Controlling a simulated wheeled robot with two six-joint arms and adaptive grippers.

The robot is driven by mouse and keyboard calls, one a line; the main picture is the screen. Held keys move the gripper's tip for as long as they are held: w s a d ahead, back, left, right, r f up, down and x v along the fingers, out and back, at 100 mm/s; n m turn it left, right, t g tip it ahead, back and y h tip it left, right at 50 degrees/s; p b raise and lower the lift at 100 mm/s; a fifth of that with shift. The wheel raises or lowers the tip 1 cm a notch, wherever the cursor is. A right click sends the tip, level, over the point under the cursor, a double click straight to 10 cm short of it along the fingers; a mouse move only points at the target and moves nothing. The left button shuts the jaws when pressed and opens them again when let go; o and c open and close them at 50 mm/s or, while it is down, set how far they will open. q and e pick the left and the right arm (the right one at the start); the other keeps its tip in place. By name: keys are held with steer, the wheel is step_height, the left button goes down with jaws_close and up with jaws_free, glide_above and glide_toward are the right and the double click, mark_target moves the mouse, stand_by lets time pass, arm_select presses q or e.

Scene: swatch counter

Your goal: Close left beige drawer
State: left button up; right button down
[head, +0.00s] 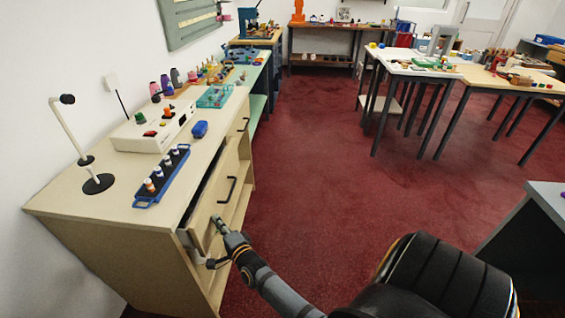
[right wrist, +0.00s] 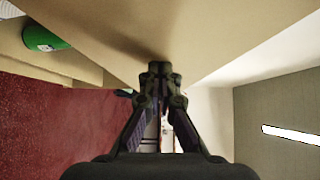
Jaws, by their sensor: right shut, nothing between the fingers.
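The beige drawer (head: 202,232) at the near end of the counter stands partly open, its front out from the counter face. A dark gap shows behind its front. My right gripper (head: 217,220) is shut and empty, with its tips at the drawer front; I cannot tell whether they touch. In the right wrist view the shut fingertips (right wrist: 160,67) point at a beige panel (right wrist: 150,30). My left gripper is not in view.
The beige counter top (head: 85,200) holds a lamp (head: 98,183), a blue tray of small bottles (head: 160,178) and a white device (head: 145,133). Red floor (head: 310,170) is clear to the right. A green cylinder (right wrist: 42,38) shows in the wrist view.

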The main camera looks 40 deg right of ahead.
mark_target(209, 224)
steer(key=w+a, duration=0.2)
steer(key=w, duration=0.1)
steer(key=shift+a+b, duration=0.25)
steer(key=shift+b, duration=0.1)
steer(key=shift+w+a, duration=0.4)
steer(key=shift+w, duration=0.05)
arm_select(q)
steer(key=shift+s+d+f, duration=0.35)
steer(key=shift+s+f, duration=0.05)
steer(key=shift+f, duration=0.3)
arm_select(e)
steer(key=shift+r, duration=0.15)
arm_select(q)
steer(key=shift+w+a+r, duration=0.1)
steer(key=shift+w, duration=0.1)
arm_select(e)
steer(key=shift+w+r, duration=0.1)
